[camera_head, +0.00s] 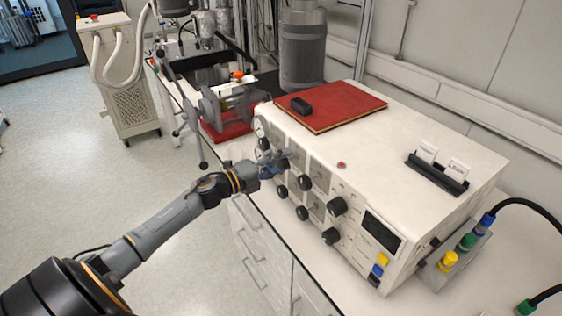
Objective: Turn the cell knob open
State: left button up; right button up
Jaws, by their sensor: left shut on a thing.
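A white control box (412,156) stands on the bench, with several black knobs on its front panel. My left gripper (277,160) is at the upper left knob (284,164) of the panel, shut on it. The fingers partly hide this knob, so its turn angle cannot be read. No label is legible, so I cannot tell by name which knob is the cell knob. My right gripper is not in view.
Other black knobs (337,206) sit close to the right and below (302,213). A gauge (259,127) is at the panel's left end. A red notebook (350,102) lies on top of the box. The floor (110,190) at left is clear.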

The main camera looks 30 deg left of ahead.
pick_arm(q)
jog(key=o, duration=1.2)
jog(key=shift+c, duration=0.2)
jog(key=v, duration=1.2)
jog(key=shift+a, duration=0.1)
